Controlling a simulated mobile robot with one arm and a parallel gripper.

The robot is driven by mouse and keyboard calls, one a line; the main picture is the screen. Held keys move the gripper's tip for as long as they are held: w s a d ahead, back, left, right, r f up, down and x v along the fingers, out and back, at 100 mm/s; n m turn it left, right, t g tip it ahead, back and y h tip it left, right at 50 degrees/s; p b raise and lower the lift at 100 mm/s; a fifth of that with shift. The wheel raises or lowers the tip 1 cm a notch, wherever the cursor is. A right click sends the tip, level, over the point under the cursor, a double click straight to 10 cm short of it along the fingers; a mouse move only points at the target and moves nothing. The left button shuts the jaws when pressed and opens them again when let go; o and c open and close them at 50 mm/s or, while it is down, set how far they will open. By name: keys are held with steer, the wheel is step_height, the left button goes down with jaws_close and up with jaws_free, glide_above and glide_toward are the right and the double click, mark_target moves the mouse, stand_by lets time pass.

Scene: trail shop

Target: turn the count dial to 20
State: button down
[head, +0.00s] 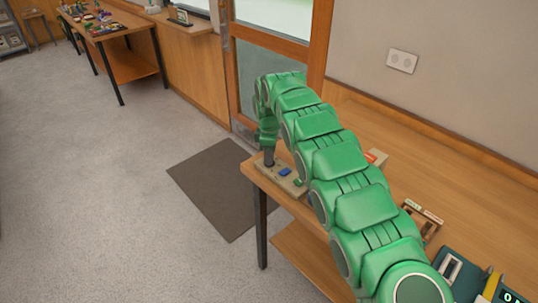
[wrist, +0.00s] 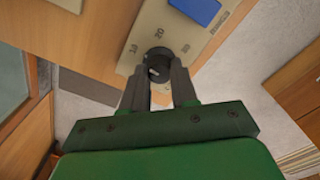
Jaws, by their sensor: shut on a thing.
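The count dial (wrist: 157,60) is a small dark round knob on a beige panel (wrist: 125,68). In the wrist view the marks 10, 20 and 30 are printed in an arc beyond it, with 20 in the middle. A small pale mark shows on the dial, but I cannot tell which number it points to. My gripper (wrist: 160,73) is shut on the dial, one finger at each side. In the head view my gripper (head: 268,158) reaches down to the left end of the panel (head: 291,187), and the dial is hidden there.
A blue button (wrist: 196,11) sits beside the dial; it also shows in the head view (head: 285,171). The panel lies near the left end of a wooden bench (head: 430,150). A wooden holder (head: 424,220) stands farther right. A dark mat (head: 215,190) lies on the floor.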

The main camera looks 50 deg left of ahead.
steer(key=m, duration=0.6)
steer(key=shift+d, duration=0.1)
steer(key=m, duration=0.4)
steer(key=shift+m, duration=0.3)
stand_by(0.4)
steer(key=c, duration=0.9)
jaws_free()
steer(key=shift+o, duration=0.2)
